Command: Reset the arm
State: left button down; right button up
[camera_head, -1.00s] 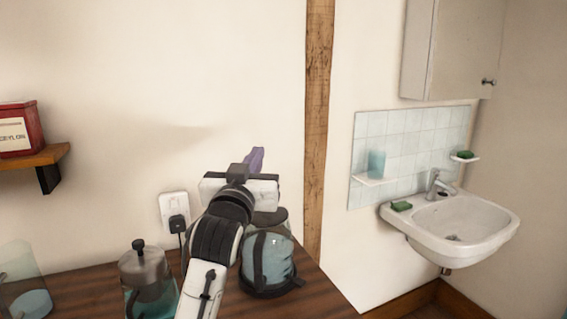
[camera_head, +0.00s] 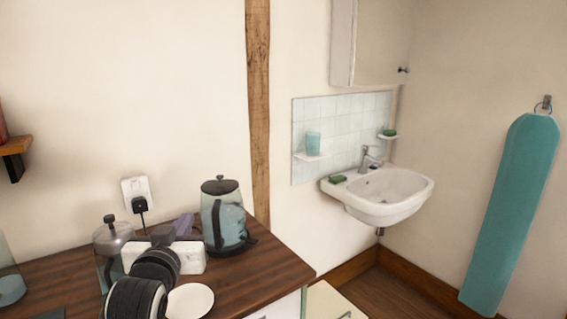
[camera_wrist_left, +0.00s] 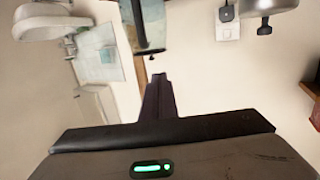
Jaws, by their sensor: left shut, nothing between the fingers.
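My left arm comes in from the bottom left of the head view over the counter. Its gripper (camera_head: 185,222) points away from me, with dark purplish fingers shut and nothing between them. It is left of the glass kettle (camera_head: 224,228) and partly covers a glass press pot (camera_head: 110,246). In the left wrist view the closed fingers (camera_wrist_left: 159,90) are in the middle, with the kettle (camera_wrist_left: 147,22) beyond their tips. My right gripper is not in view.
The dark wooden counter (camera_head: 262,268) holds a white plate (camera_head: 190,301). A socket with a plug (camera_head: 137,192) is on the wall behind. A sink (camera_head: 385,190) is to the right, and a teal ironing board (camera_head: 512,215) hangs at far right. Floor shows between them.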

pick_arm(q)
jog(key=s+a+f+g, duration=0.1)
jog(key=s+f+g, duration=0.2)
jog(key=s+f, duration=0.5)
jog(key=s+a+f+g, duration=0.1)
jog(key=s+f+g, duration=0.2)
jog(key=s+f, duration=0.5)
jog(key=s+f+m+g, duration=0.15)
jog(key=s+f, duration=0.25)
jog(key=s, duration=0.4)
jog(key=s+f+g+h, duration=0.1)
jog(key=s+f+g, duration=0.2)
jog(key=s+f, duration=0.3)
jog(key=s+f+m+g, duration=0.1)
jog(key=s+f+g, duration=0.2)
jog(key=s, duration=0.6)
jog(key=w+d+f+t+h, duration=0.1)
jog(key=w+d+f+t, duration=0.1)
jog(key=f, duration=0.4)
jog(key=w+d+f+t+h, duration=0.1)
jog(key=w+d+f+t, duration=0.1)
jog(key=f, duration=0.4)
jog(key=shift+d+f+t+h, duration=0.3)
jog(key=shift+d+f+t, duration=0.1)
jog(key=shift+d+t, duration=0.25)
